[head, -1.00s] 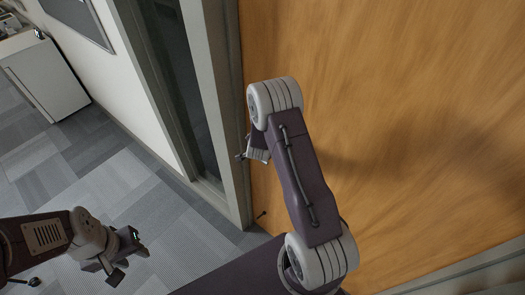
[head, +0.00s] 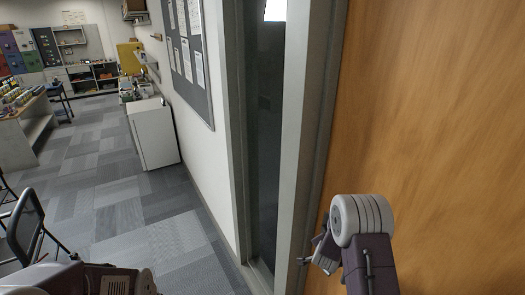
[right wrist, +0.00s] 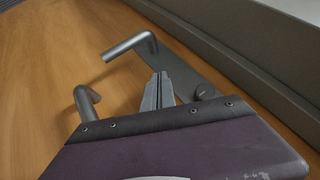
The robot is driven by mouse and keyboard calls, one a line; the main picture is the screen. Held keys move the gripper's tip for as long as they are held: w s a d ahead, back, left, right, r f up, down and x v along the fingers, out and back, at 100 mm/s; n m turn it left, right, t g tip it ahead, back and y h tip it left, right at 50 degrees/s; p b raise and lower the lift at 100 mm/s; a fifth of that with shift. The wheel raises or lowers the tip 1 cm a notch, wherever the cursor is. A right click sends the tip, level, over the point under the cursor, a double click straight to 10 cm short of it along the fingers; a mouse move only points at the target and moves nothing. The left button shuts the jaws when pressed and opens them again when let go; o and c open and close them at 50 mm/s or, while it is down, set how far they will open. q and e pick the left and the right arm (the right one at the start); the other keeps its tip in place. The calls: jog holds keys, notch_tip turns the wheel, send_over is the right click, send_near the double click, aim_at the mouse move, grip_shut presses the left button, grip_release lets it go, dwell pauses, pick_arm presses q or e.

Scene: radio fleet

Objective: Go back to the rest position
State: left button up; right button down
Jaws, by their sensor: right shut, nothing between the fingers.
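My right gripper (head: 322,252) is at the lower right of the head view, in front of a wooden door (head: 440,110), near its left edge. In the right wrist view the right gripper's grey fingers (right wrist: 158,90) are together with nothing between them. They point at the door near a metal lever handle (right wrist: 130,46) and its plate (right wrist: 190,78). A second bent grey bar (right wrist: 84,102) is left of the fingers. I cannot tell whether the fingers touch the handle. Part of my left arm shows at the bottom left of the head view; its gripper is out of view.
A grey door frame (head: 295,150) stands beside the door. A dark chair (head: 28,225) is at the lower left. The carpet (head: 120,200) between is clear.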

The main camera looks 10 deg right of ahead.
jog(key=s+a+f+n+g+y+b, duration=0.1)
jog(key=s+a+n+y+b, duration=0.2)
jog(key=s+a+n+b, duration=0.45)
jog(key=s+a+n+g+b, duration=0.1)
jog(key=s+a+n+g, duration=0.1)
jog(key=s, duration=0.6)
jog(key=s+a+n+g+y, duration=0.1)
jog(key=s+a+n+g, duration=0.2)
jog(key=s, duration=0.5)
jog(key=shift+s+a+f+n+b, duration=0.2)
jog(key=shift+s+a+n+b, duration=0.3)
jog(key=shift+n, duration=0.45)
jog(key=shift+a, duration=0.15)
